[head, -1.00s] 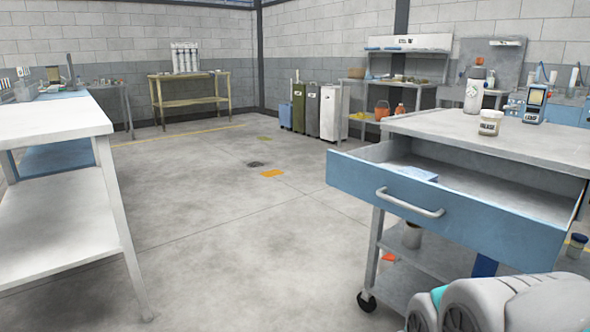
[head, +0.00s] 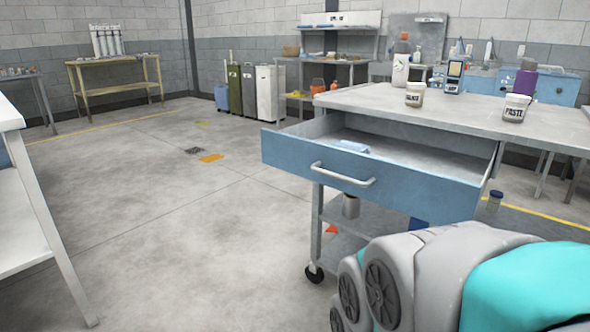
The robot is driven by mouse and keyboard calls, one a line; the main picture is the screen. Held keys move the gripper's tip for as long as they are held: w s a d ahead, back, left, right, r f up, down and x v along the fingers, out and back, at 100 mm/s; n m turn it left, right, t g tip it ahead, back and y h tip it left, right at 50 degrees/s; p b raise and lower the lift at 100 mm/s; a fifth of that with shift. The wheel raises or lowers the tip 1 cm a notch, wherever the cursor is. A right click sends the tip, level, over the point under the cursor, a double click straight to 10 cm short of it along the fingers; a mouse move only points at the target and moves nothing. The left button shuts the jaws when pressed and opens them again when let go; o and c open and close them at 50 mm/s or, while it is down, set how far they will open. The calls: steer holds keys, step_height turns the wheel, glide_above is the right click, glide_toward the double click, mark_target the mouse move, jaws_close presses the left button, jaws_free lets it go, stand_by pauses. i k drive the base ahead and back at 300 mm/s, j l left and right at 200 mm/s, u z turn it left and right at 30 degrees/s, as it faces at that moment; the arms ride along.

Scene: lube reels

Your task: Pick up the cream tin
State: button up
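On the cart top (head: 460,115) stand two small pale labelled tins. The left tin (head: 415,94) is off-white with a dark label too small to read for sure. The right tin (head: 515,107) is white and its label reads PASTE. Which of the two is the cream tin I cannot tell. Both stand upright and apart, with nothing gripping them. My gripper is out of view; only grey and teal links of my arm show at the lower right, in front of the cart.
The cart's blue drawer (head: 355,178) is pulled open towards me, with a light-blue item (head: 352,147) inside. A white bottle (head: 401,65), a handheld device (head: 453,77) and a purple bottle (head: 525,80) stand on the top. A white bench (head: 25,225) is at left; open floor lies between.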

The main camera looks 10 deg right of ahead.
mark_target(414, 98)
steer(key=z, duration=1.1)
